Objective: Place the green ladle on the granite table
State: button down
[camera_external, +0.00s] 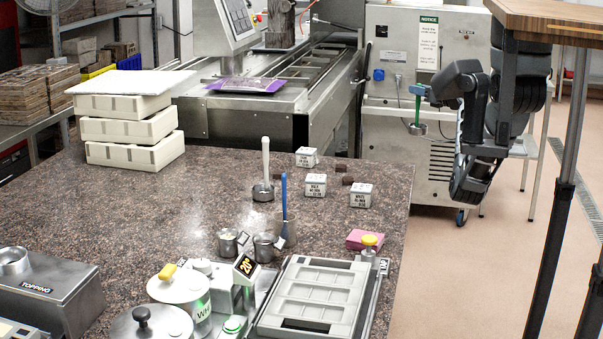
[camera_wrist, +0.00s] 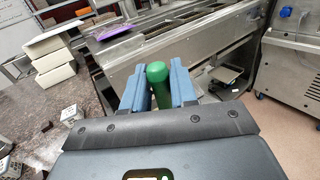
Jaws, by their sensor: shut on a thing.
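The green ladle (camera_external: 417,112) hangs upright in the external view, with its metal cup at the bottom. My gripper (camera_external: 424,91) is shut on the top of its green handle and holds it in the air, to the right of the granite table (camera_external: 350,240). In the wrist view the rounded green handle end of the ladle (camera_wrist: 157,75) sits between the two blue fingers of my gripper (camera_wrist: 158,88). The ladle's cup is hidden there. The granite table's speckled top also shows at the left of the wrist view (camera_wrist: 75,97).
A white-handled ladle (camera_external: 265,165) and a blue-handled tool (camera_external: 284,205) stand on the table. Several small labelled boxes (camera_external: 361,195) lie near its right edge. White moulds (camera_external: 130,130) are stacked at the back left. The table's middle (camera_external: 205,205) is clear. A wooden-topped stand (camera_external: 550,18) is at right.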

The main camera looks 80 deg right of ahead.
jog(key=w+a+r+n+t+y, duration=0.25)
jog(key=w+a+y, duration=0.25)
jog(key=w+a, duration=0.55)
jog(key=w+a+r+n+t+y, duration=0.1)
jog(key=w+a+n+y, duration=0.45)
jog(key=a, duration=0.85)
jog(key=w+a+f+m, duration=0.1)
jog(key=w+a+f, duration=0.7)
jog(key=w+f, duration=0.2)
jog(key=shift+w+f+h, duration=0.25)
jog(key=shift+f+h, duration=0.1)
jog(key=shift+f, duration=0.2)
jog(key=shift+f+g, duration=0.1)
jog(key=shift+g, duration=0.15)
jog(key=c, duration=0.9)
grip_release()
jog(key=s, duration=1.2)
jog(key=shift+b, duration=0.35)
jog(key=shift+c, duration=0.2)
